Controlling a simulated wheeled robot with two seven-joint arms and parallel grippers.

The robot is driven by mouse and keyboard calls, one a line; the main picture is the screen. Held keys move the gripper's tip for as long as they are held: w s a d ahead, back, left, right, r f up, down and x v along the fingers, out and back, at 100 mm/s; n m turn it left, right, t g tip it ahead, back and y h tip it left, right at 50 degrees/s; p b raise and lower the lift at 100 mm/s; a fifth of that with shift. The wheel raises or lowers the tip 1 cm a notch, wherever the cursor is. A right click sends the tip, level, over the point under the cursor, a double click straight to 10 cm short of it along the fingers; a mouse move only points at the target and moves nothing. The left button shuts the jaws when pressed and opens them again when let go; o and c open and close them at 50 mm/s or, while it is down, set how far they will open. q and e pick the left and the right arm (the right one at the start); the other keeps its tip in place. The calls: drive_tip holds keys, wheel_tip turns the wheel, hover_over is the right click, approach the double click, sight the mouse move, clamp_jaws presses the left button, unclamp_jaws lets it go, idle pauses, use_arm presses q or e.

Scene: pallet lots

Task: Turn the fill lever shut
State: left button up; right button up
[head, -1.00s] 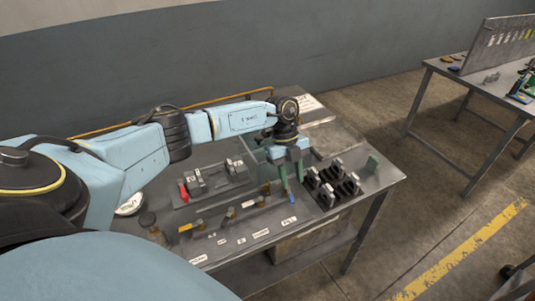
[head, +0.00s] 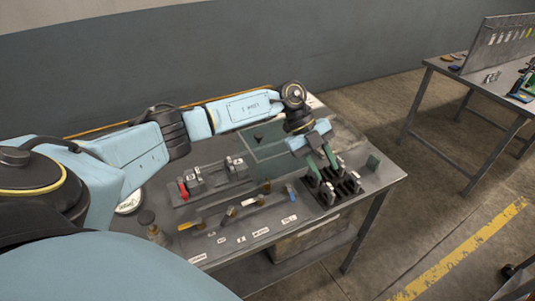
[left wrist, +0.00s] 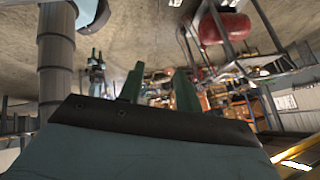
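A grey fixture (head: 215,180) lies on the left half of the workbench. A small red handle (head: 183,190) at its left end may be the fill lever; it is too small to tell how it is turned. My left gripper (head: 327,176) points down over the black slotted rack (head: 333,197) on the right, well away from the red handle. Its two green fingers stand apart, and the left wrist view (left wrist: 158,90) shows nothing between them. Whether the fingertips touch the rack is unclear.
A second table (head: 480,80) stands to the right across open floor.

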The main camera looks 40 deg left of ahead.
use_arm(q)
drive_tip(key=w+d+r+n+t+h, duration=0.1)
drive_tip(key=d+r+n+t+h, duration=0.15)
drive_tip(key=d+t, duration=0.45)
drive_tip(key=d+r+n+t+h, duration=0.2)
drive_tip(key=d+n+t+h, duration=0.15)
drive_tip(key=d, duration=0.45)
drive_tip(key=s+a+f+n+t+y, duration=0.1)
drive_tip(key=s+a+f+n+y, duration=0.35)
drive_tip(key=f+n+y, duration=0.2)
drive_tip(key=s+a+f+n+t+y, duration=0.2)
drive_tip(key=s+a+f+n+y, duration=0.1)
drive_tip(key=a+f+n+y, duration=0.4)
drive_tip(key=s+f+n+g+b, duration=0.1)
drive_tip(key=s+f+g, duration=0.3)
drive_tip(key=s+f, duration=0.4)
drive_tip(key=s+a+f+n+g+b, duration=0.1)
drive_tip(key=s+f+g, duration=0.3)
drive_tip(key=s+f, duration=0.5)
wheel_tip(320, 180, down, 6)
drive_tip(key=shift+a+f+y, duration=0.1)
drive_tip(key=shift+a+y, duration=0.1)
drive_tip(key=shift+y, duration=0.15)
drive_tip(key=shift+g, duration=0.25)
